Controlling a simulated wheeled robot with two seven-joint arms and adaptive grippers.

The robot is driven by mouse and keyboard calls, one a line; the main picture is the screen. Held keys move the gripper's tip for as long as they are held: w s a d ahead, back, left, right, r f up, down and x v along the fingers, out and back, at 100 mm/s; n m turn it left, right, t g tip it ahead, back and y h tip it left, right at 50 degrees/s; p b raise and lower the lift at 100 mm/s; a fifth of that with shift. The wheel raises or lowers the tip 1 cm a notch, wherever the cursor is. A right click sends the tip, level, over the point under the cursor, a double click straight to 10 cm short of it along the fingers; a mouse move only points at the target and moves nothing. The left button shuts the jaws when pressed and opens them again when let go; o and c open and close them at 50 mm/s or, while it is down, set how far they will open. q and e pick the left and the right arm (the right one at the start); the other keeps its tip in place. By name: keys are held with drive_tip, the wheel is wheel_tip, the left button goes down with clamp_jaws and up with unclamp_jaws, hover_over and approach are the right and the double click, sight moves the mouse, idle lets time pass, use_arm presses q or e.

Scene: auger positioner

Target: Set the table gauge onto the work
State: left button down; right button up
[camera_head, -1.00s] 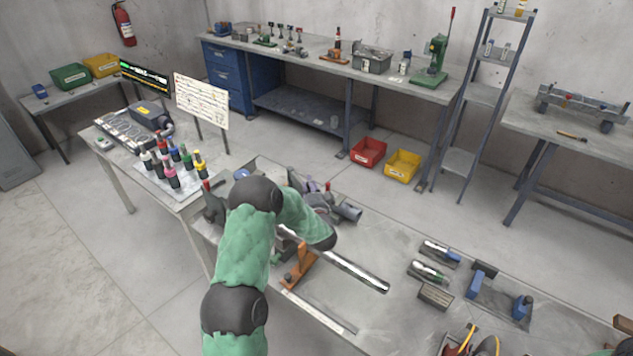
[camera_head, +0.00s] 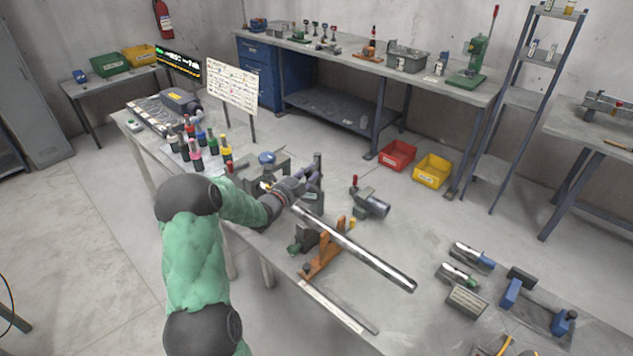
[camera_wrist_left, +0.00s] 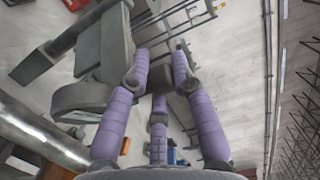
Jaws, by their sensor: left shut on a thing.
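My left gripper (camera_head: 306,182) is at the back of the near bench, beside the dark machine at the left end of the rod. In the left wrist view its purple fingers (camera_wrist_left: 160,62) are closed around a dark grey part (camera_wrist_left: 162,78), which I take to be the table gauge. The fingers hide most of it. The work looks to be the long shiny rod (camera_head: 375,262), lying slantwise over an orange stand (camera_head: 322,257). The rod also shows in the left wrist view (camera_wrist_left: 40,132). Whether the held part touches the machine or rod I cannot tell. My right gripper is out of view.
A machine part with a blue round top (camera_head: 267,158) stands behind my wrist. A grey cylinder fitting (camera_head: 375,204) lies right of the gripper. Several colored bottles (camera_head: 195,150) stand at the left. A flat ruler-like strip (camera_head: 338,307) lies at the front edge.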

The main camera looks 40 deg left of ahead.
use_arm(q)
drive_tip(key=a+m+h+b, duration=0.1)
drive_tip(key=a+h, duration=0.1)
drive_tip(key=shift+s+a+m+h+b, duration=0.25)
drive_tip(key=shift+s+m+h+b, duration=0.05)
drive_tip(key=shift+s+m+b, duration=0.1)
drive_tip(key=a+b, duration=0.2)
drive_tip(key=a, duration=0.1)
drive_tip(key=a+b, duration=0.1)
drive_tip(key=a, duration=0.1)
drive_tip(key=shift+s+r, duration=0.2)
drive_tip(key=shift+s, duration=0.05)
drive_tip(key=shift+r, duration=0.1)
drive_tip(key=c, duration=1.1)
unclamp_jaws()
drive_tip(key=shift+a, duration=0.1)
drive_tip(key=shift+f, duration=0.2)
drive_tip(key=s, duration=0.8)
drive_tip(key=s+a, duration=0.1)
drive_tip(key=s, duration=0.3)
